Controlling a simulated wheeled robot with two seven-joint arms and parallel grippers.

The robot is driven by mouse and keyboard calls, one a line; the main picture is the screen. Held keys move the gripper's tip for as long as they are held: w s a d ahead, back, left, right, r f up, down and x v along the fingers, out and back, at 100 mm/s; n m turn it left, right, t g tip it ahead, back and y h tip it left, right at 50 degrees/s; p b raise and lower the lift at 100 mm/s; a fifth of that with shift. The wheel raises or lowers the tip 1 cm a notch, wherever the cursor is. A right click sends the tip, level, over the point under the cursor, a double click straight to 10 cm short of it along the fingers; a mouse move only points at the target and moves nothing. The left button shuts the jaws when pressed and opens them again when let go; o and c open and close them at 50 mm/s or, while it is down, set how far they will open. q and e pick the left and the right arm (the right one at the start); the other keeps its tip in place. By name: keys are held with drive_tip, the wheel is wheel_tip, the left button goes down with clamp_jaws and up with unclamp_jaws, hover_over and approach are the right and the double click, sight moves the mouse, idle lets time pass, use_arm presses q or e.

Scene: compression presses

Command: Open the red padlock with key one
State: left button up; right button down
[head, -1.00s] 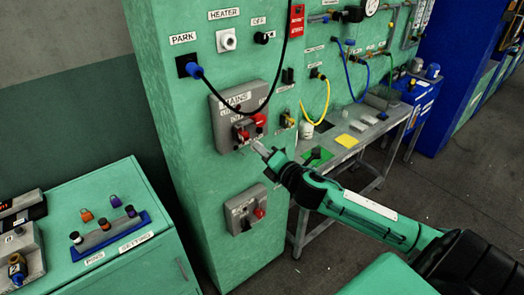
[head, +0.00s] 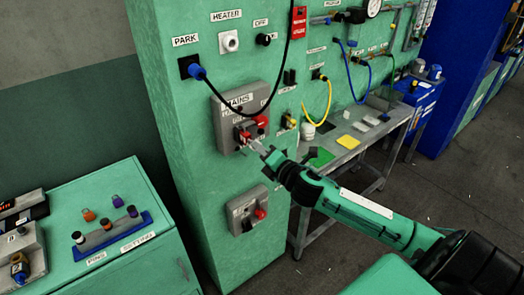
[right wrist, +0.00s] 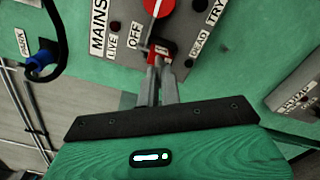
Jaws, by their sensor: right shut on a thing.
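The red padlock (right wrist: 161,51) hangs on the grey MAINS box, below the red rotary switch (right wrist: 158,6). It also shows small in the head view (head: 243,137). My right gripper (right wrist: 158,66) is shut, with its fingertips right at the padlock's near end. In the head view my right gripper (head: 263,149) reaches the padlock from the lower right. What it grips is small and mostly hidden between the fingertips; it appears to be key one, but its number cannot be read. I cannot tell whether the shackle is open. My left gripper is not in view.
The MAINS box (head: 228,137) sits on the green cabinet. A black cable (head: 256,113) loops in front of it from the blue PARK plug (head: 197,72). A second grey box (head: 240,211) is below. A bench (head: 373,141) stands to the right, a green pedestal (head: 150,262) to the left.

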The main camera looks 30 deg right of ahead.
drive_tip(key=shift+w+r, duration=0.1)
drive_tip(key=shift+w, duration=0.55)
drive_tip(key=c, duration=1.5)
unclamp_jaws()
drive_tip(key=shift+s+d+b, duration=0.15)
drive_tip(key=shift+s+b, duration=0.75)
drive_tip(key=shift+s, duration=1.4)
drive_tip(key=shift+s+d+b, duration=0.2)
drive_tip(key=shift+s+b, duration=0.65)
drive_tip(key=shift+s, duration=1.5)
drive_tip(key=shift+s+d+b, duration=0.15)
drive_tip(key=shift+s+b, duration=0.75)
drive_tip(key=shift+s, duration=1.4)
